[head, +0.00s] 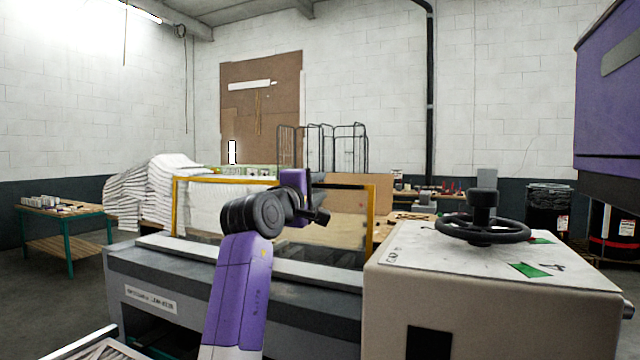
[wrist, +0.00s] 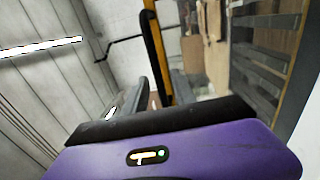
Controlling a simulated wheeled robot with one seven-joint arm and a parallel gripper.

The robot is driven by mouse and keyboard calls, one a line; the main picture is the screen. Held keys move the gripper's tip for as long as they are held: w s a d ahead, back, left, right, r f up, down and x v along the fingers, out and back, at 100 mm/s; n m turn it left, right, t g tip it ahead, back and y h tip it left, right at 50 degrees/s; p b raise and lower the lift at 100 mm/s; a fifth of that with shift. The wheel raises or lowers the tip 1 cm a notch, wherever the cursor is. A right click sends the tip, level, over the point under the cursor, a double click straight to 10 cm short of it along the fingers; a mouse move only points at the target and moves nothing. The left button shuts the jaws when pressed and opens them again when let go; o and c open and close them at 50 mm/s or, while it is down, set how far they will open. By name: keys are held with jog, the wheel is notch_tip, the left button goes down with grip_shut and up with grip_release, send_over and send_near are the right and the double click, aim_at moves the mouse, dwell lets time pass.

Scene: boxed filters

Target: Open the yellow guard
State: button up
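The yellow guard (head: 372,215) is a yellow frame around a clear panel. In the head view it stands upright along the grey machine bed. My arm crosses in front of it, hiding part of its top bar. My gripper (head: 320,216) is near the upper middle of the guard. In the wrist view, a yellow bar of the guard (wrist: 154,50) runs down toward the gap between my two dark fingers (wrist: 162,98). The fingers are apart, with a gap visible between them. I cannot tell whether either finger touches the bar.
A beige machine housing with a black handwheel (head: 482,230) stands at the right. A purple cabinet (head: 608,110) is at the upper right. Wire cages (head: 322,145) stand behind the guard.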

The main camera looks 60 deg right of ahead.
jog(key=shift+d, duration=0.65)
grip_shut()
dwell(1.0)
